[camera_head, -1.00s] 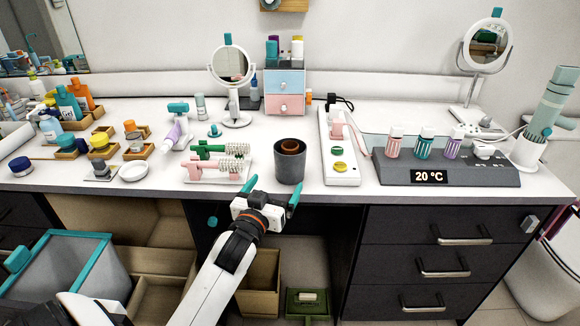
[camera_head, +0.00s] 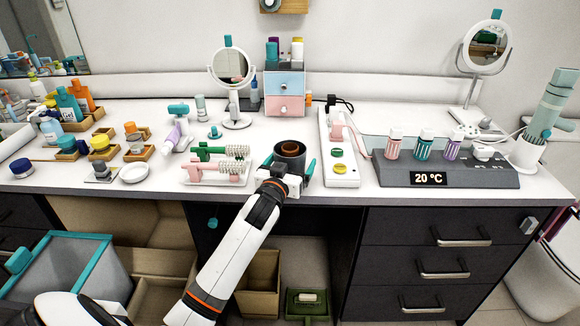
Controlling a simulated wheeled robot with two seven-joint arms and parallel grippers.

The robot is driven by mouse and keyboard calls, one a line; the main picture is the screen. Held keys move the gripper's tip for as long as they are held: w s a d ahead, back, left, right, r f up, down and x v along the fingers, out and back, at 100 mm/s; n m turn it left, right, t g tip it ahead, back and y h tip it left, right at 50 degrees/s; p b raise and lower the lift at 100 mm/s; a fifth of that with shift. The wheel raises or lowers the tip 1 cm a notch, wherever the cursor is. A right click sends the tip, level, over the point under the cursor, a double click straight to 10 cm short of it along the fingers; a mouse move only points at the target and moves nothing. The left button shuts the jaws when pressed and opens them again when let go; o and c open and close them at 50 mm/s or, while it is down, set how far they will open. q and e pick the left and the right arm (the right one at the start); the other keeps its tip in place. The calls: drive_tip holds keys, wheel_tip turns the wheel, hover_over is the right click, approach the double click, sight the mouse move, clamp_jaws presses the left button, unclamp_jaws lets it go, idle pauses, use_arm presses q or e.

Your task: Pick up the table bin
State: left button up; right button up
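The table bin (camera_head: 291,161) is a dark grey cylinder with a brown inside, upright near the front edge of the vanity top. The gripper body hides the bin's lower front. My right gripper is not in view.
Green and pink hair brushes on a clear stand (camera_head: 216,172) are close on the left. A white power strip (camera_head: 342,172) is close on the right, with a grey 20 °C tray (camera_head: 450,175) beyond. A drawer box (camera_head: 285,92) and round mirror (camera_head: 231,68) stand behind.

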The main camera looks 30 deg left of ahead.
use_arm(q)
drive_tip(key=c, duration=0.8)
drive_tip(key=shift+r, duration=0.1)
wheel_tip(320, 180, up, 10)
drive_tip(key=shift+p, duration=0.55)
